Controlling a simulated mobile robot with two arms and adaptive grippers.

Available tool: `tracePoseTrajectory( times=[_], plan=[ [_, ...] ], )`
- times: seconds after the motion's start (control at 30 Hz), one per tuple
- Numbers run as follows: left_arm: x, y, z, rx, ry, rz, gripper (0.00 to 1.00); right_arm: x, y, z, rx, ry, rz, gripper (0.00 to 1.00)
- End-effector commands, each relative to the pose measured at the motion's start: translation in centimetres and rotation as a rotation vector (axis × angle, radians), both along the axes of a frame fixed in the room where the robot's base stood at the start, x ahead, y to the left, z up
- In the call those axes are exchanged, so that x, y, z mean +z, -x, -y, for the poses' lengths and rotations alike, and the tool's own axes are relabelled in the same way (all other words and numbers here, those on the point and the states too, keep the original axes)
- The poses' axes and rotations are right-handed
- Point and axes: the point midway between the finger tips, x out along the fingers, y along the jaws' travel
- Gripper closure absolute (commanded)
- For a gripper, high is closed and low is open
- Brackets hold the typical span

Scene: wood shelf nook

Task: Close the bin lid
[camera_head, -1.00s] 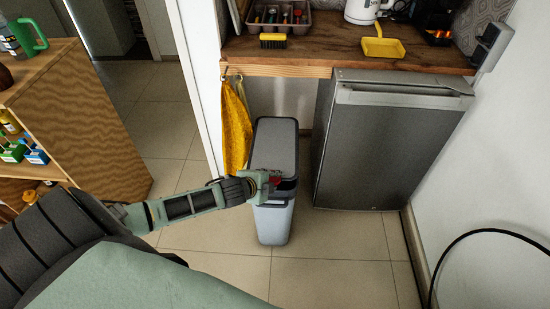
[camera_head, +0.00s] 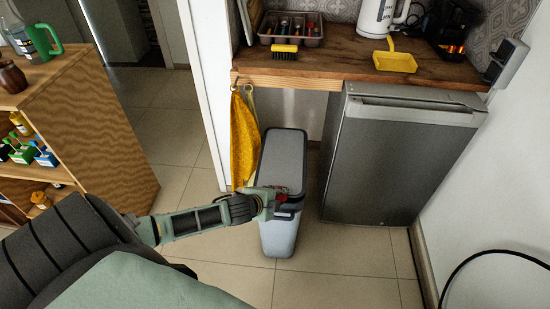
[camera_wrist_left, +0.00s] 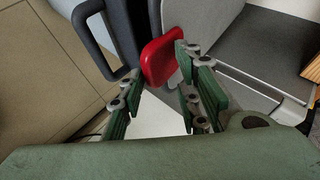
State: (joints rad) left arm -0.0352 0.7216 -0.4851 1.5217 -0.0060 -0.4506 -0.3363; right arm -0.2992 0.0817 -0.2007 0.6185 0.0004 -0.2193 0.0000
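The bin stands on the floor in front of the counter, with a pale grey body (camera_head: 280,238) and a dark grey lid (camera_head: 284,155). The lid looks flat over the bin's top; any gap at its front is hidden by my gripper. My left gripper (camera_head: 285,200) is at the lid's front end. In the left wrist view, its green fingers (camera_wrist_left: 160,75) are spread apart, with a red tab (camera_wrist_left: 161,58) at the bin's front between their tips. I cannot tell whether they touch it. A dark loop-shaped handle (camera_wrist_left: 100,50) is beside it. My right gripper is out of view.
A grey mini fridge (camera_head: 395,160) stands right of the bin. A yellow towel (camera_head: 244,138) hangs just left of it. The wooden counter (camera_head: 340,72) overhangs the bin's back. A wooden shelf (camera_head: 105,130) is at far left. The tiled floor in front is clear.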

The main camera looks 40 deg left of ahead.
Motion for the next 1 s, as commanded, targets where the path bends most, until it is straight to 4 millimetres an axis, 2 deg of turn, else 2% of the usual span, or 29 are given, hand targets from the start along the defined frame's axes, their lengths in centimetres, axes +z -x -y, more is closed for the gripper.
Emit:
tracePoseTrajectory(
  times=[0.17,0.5,0.7,1.0],
  plan=[
    [0.9,1.1,-0.1,0.0,-0.004,0.0,0.7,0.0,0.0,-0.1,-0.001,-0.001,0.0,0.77],
    [4.8,6.0,0.1,-0.002,0.0,-0.004,0.7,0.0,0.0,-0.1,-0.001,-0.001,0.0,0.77],
    [6.7,8.1,0.1,0.0,0.0,-0.004,0.7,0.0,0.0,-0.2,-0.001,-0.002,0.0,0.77],
    [7.7,9.1,0.2,0.002,0.002,-0.003,0.7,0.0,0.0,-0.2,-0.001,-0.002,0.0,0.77]
  ],
)
